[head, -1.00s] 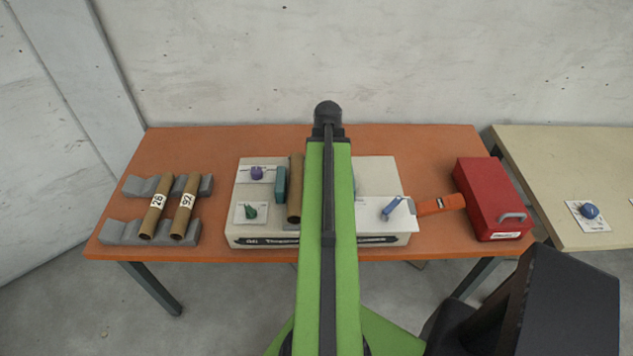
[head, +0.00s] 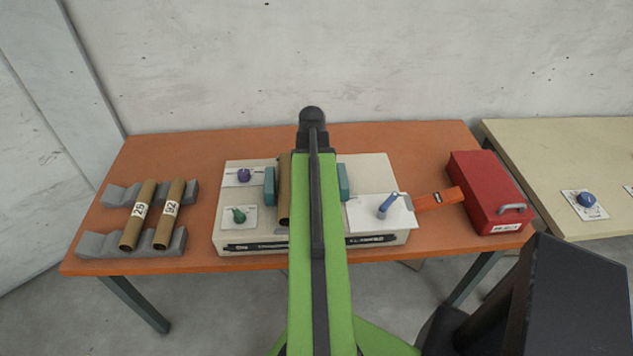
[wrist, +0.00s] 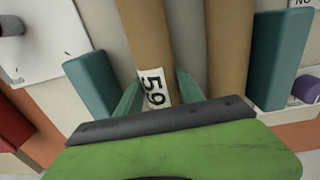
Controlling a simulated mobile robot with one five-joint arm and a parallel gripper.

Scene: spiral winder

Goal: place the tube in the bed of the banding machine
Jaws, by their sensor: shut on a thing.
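My gripper (wrist: 160,95) is shut on a brown cardboard tube (wrist: 147,35) with a white label reading 59. The banding machine (head: 235,238) is a pale box with two teal blocks, left (head: 270,186) and right (head: 343,181). In the wrist view the tube lies between these blocks, nearer one (wrist: 92,82) than the other (wrist: 270,60). Beside it, apart, is a second brown cylinder (wrist: 231,45), also partly seen in the head view (head: 284,190). My arm hides the gripper and held tube in the head view. I cannot tell whether the tube touches the bed.
Tubes 26 (head: 138,214) and 92 (head: 169,213) lie on grey notched racks (head: 90,244) at left. The machine top has purple (head: 244,175) and green (head: 238,215) knobs and a blue lever (head: 388,205). An orange strap (head: 438,198) and red box (head: 487,190) are at right.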

